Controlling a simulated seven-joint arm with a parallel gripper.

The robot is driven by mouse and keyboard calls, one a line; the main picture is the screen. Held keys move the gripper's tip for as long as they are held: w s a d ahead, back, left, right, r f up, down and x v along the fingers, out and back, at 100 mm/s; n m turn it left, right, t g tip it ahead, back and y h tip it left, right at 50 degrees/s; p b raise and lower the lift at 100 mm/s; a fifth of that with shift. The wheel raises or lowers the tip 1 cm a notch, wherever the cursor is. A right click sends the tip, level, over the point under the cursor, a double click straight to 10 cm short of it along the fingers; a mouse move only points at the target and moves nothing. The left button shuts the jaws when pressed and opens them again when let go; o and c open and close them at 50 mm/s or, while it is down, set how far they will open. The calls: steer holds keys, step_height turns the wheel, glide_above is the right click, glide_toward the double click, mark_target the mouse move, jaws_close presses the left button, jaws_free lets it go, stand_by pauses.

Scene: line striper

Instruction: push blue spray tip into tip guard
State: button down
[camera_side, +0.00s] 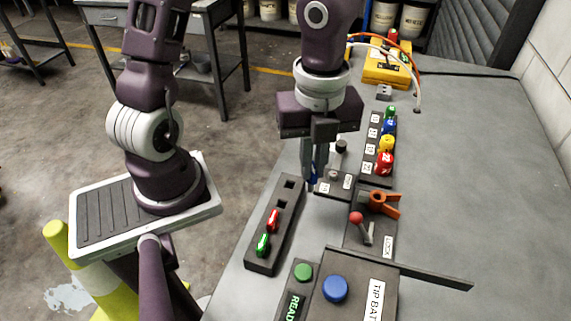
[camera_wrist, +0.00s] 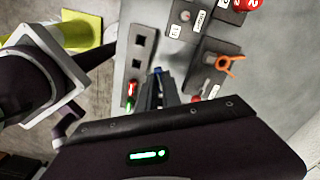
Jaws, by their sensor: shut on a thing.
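My gripper (camera_side: 316,180) points down, its fingers shut on the blue spray tip (camera_side: 313,174), held above the bench just right of the dark tip holder. Only a sliver of blue shows between the fingers; it also shows at the fingertips in the wrist view (camera_wrist: 157,71). The orange tip guard (camera_side: 379,200) sits on a dark block to the right of my gripper in the side view, apart from the tip. In the wrist view the guard (camera_wrist: 229,63) is to the right of the fingers.
The dark tip holder (camera_side: 257,262) carries a red tip (camera_side: 273,220) and a green tip (camera_side: 263,244), plus two empty square sockets. A red-knobbed lever (camera_side: 357,218) stands beside the guard. A rack of numbered coloured pieces (camera_side: 386,143) and a blue button (camera_side: 335,289) are nearby.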

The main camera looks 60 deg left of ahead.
steer(key=w+d+r+n, duration=0.3)
steer(key=w+n, duration=0.3)
steer(key=w+d+r+n, duration=0.2)
steer(key=w+d+n, duration=0.1)
steer(key=w+n, duration=0.3)
steer(key=shift+n, duration=0.3)
steer(key=shift+s+a+f, duration=0.1)
steer(key=shift+s+f, duration=0.1)
steer(key=shift+f, duration=1.15)
steer(key=shift+s+f, duration=0.2)
steer(key=shift+f, duration=1.15)
steer(key=shift+f, duration=2.05)
steer(key=c, duration=1.1)
jaws_free()
steer(key=shift+r, duration=0.1)
step_height(320, 180, up, 7)
steer(key=shift+f, duration=0.1)
